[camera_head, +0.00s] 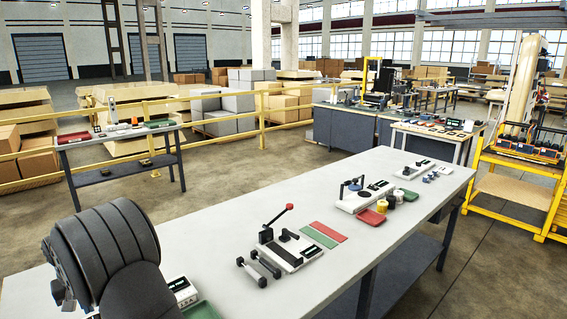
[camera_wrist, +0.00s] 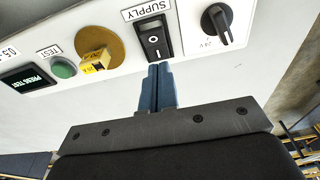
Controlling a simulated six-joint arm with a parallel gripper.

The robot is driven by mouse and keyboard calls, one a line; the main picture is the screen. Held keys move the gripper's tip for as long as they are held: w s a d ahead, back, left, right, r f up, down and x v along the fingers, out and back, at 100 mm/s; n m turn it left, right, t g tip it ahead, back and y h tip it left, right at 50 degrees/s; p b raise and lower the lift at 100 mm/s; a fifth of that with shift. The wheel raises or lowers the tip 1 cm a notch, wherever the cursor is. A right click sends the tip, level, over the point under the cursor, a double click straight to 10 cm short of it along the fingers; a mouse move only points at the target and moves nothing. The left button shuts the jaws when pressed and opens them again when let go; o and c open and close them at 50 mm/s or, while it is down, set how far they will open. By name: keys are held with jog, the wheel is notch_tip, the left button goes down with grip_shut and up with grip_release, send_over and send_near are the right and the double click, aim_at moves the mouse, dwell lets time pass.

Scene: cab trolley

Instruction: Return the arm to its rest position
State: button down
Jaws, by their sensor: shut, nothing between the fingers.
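My gripper (camera_wrist: 160,72) shows in the wrist view with its blue-grey fingers together and nothing between them. The fingertips are just below the black SUPPLY rocker switch (camera_wrist: 153,40) on a pale panel (camera_wrist: 110,95); I cannot tell whether they touch it. In the head view a large dark part of my arm fills the lower left, and my gripper is not visible there.
The panel also carries a black rotary knob (camera_wrist: 217,25), a yellow piece (camera_wrist: 96,61) on a round ochre disc, a green TEST button (camera_wrist: 64,68) and a display (camera_wrist: 30,79) reading PRESS TEST. A lever fixture (camera_head: 290,248) stands on the long grey table (camera_head: 330,270).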

notch_tip(320, 180, up, 5)
notch_tip(320, 180, down, 7)
jog(key=shift+f, duration=0.1)
notch_tip(320, 180, up, 14)
jog(key=s+d, duration=0.2)
jog(key=shift+s+d+r, duration=0.25)
jog(key=shift+s, duration=0.1)
jog(key=c, duration=2.2)
grip_release()
jog(key=c, duration=1.8)
grip_release()
jog(key=shift+w+d, duration=0.15)
jog(key=shift+w, duration=0.15)
jog(key=o, duration=1.8)
jog(key=w+d+r+g+h, duration=0.1)
jog(key=w+d+r, duration=0.1)
jog(key=w+d, duration=0.6)
jog(key=w, duration=0.3)
jog(key=shift+w+r, duration=0.2)
notch_tip(320, 180, down, 10)
jog(key=shift+r, duration=0.15)
